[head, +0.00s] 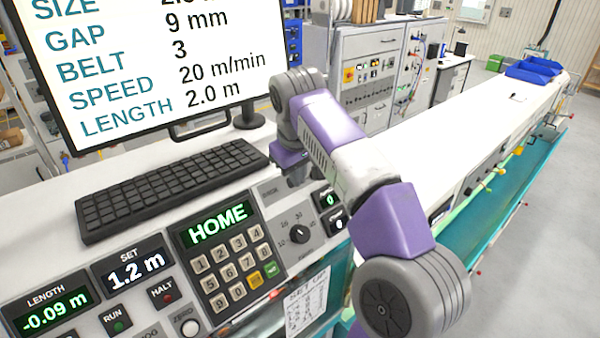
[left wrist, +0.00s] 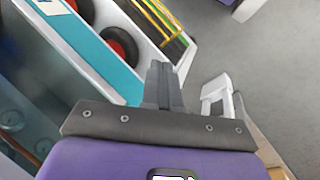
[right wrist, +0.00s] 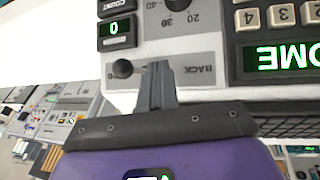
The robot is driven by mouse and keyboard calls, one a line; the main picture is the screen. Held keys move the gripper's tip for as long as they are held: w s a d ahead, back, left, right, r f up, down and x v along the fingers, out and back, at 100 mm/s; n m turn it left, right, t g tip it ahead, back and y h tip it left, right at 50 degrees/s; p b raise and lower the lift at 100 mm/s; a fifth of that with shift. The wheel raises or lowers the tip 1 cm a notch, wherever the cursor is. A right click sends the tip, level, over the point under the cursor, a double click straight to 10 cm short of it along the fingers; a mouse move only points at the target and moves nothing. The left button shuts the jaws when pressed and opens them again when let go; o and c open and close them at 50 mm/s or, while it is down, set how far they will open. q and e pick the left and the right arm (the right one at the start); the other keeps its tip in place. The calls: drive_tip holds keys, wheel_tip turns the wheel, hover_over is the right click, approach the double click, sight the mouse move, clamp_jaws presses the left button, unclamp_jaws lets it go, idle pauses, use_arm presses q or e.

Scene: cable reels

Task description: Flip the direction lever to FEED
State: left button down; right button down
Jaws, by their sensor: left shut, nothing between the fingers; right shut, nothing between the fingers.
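The direction lever's plate (right wrist: 190,70) shows upside down in the right wrist view, with the word BACK (right wrist: 194,70) on its right part. A black round lever knob (right wrist: 122,68) stands at the plate's left part; no FEED label is readable. My right gripper (right wrist: 158,70) is shut and empty, its fingertips over the plate between knob and BACK. In the head view my right gripper (head: 296,178) hangs over the console just behind the dial and hides most of the plate. My left gripper (left wrist: 161,70) is shut and empty, away from the lever.
A round dial (head: 299,234) and a keypad (head: 232,262) are close to the lever plate. A keyboard (head: 170,188) and a monitor (head: 150,60) stand to the left. Reels (left wrist: 121,42) in a tray show near my left gripper.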

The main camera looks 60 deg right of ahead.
drive_tip(key=s+p+v, duration=0.1)
drive_tip(key=p+v, duration=0.2)
drive_tip(key=v, duration=0.9)
drive_tip(key=shift+s+d+p, duration=0.3)
idle(0.4)
